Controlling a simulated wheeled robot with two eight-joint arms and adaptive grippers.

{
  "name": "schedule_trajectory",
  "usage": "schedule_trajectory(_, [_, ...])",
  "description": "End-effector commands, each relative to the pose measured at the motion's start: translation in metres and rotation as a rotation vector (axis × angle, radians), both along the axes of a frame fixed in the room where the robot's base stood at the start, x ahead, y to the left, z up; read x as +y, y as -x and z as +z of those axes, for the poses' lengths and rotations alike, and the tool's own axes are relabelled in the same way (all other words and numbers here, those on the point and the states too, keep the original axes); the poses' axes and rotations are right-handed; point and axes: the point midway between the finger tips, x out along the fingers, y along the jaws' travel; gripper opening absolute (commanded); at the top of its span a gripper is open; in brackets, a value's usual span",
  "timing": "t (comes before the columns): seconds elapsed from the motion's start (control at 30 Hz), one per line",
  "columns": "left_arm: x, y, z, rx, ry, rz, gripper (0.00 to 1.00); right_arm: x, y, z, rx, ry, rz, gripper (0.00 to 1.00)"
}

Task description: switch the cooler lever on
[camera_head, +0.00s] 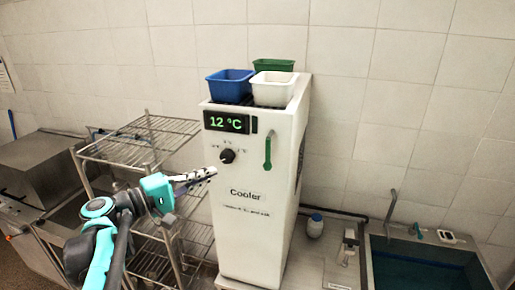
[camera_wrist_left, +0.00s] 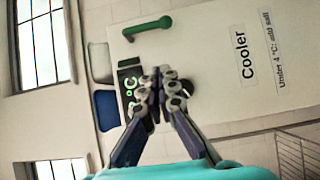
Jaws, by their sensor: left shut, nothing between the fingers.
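The white cooler (camera_head: 250,215) stands against the tiled wall, with a display (camera_head: 227,122) reading 12 °C. Its green lever (camera_head: 267,152) is on the front face at the right, standing nearly vertical with its thicker end low. The lever also shows in the left wrist view (camera_wrist_left: 147,28), at the top and apart from my fingers. A black knob (camera_head: 227,156) sits left of the lever. My left gripper (camera_head: 212,172) is shut and empty, in front of the cooler, below and left of the knob. My right gripper is not in view.
Blue (camera_head: 229,84), white (camera_head: 273,88) and green (camera_head: 273,65) baskets sit on top of the cooler. A wire rack (camera_head: 140,138) stands close on the left. A sink (camera_head: 425,270) and a small jar (camera_head: 315,226) are at the right.

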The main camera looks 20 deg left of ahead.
Motion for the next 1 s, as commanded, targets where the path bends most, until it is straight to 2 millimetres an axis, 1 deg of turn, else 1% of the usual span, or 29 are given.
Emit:
schedule_trajectory(0.33, [0.0,-0.001,0.0,-0.003,0.003,0.0,0.0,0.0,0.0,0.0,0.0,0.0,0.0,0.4])
schedule_trajectory(0.47, [-0.005,-0.007,0.001,-0.002,0.003,-0.001,0.0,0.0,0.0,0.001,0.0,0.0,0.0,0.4])
schedule_trajectory(0.57, [-0.014,-0.018,0.001,-0.002,0.003,-0.004,0.0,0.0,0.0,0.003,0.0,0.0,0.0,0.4])
schedule_trajectory(0.9, [-0.056,-0.077,0.002,-0.002,0.003,-0.005,0.0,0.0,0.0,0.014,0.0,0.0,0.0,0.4])
schedule_trajectory(0.97, [-0.064,-0.084,0.002,-0.002,0.003,-0.005,0.0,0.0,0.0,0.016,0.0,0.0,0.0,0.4])
schedule_trajectory(1.0, [-0.071,-0.084,0.002,-0.002,0.003,-0.003,0.0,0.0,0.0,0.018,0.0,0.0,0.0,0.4])
